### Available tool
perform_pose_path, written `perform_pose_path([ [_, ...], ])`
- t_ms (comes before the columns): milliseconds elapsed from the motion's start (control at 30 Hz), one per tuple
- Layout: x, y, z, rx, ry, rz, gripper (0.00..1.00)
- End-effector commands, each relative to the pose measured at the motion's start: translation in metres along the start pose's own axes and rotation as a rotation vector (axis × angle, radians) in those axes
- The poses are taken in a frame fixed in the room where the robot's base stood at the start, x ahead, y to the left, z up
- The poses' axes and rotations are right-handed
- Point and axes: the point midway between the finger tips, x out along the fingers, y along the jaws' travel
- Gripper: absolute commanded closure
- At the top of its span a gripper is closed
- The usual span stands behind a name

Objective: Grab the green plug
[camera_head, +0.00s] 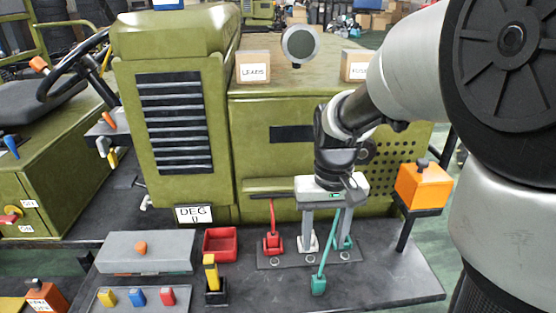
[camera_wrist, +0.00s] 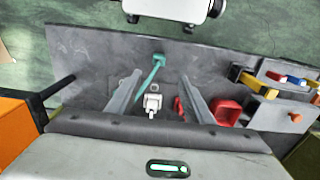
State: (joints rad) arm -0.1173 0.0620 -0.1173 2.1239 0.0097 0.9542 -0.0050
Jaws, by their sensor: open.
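A green (teal) plug-like piece (camera_head: 319,285) stands on the dark bench top in front of a small dark plate. A thin teal rod rises from it towards my gripper. More teal (camera_head: 346,243) shows beside the gripper's right finger. In the wrist view the teal piece (camera_wrist: 158,60) lies near the fingertips, and its rod runs partly behind the left finger. My gripper (camera_head: 325,247) points down over the plate, its two grey fingers spread. In the wrist view my gripper (camera_wrist: 162,76) is open, with a white piece (camera_wrist: 152,103) between the fingers. No grip on the green piece shows.
A red piece (camera_head: 273,243) with an upright rod stands on the plate at left. A red tray (camera_head: 220,244), a yellow-handled piece (camera_head: 211,275) and a grey box (camera_head: 146,252) stand further left. An orange box (camera_head: 424,187) stands right. The green machine rises behind. The bench's front right is clear.

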Motion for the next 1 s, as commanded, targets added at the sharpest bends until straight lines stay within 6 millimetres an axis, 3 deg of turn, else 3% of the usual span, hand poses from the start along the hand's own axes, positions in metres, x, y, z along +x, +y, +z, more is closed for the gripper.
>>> perform_pose_path([
  [500, 0.104, 0.0, 0.001, 0.0, -0.006, 0.001, 0.53],
  [767, 0.123, 0.0, 0.0, 0.0, -0.003, 0.001, 0.53],
  [1000, 0.159, 0.003, -0.002, 0.0, -0.005, 0.001, 0.53],
])
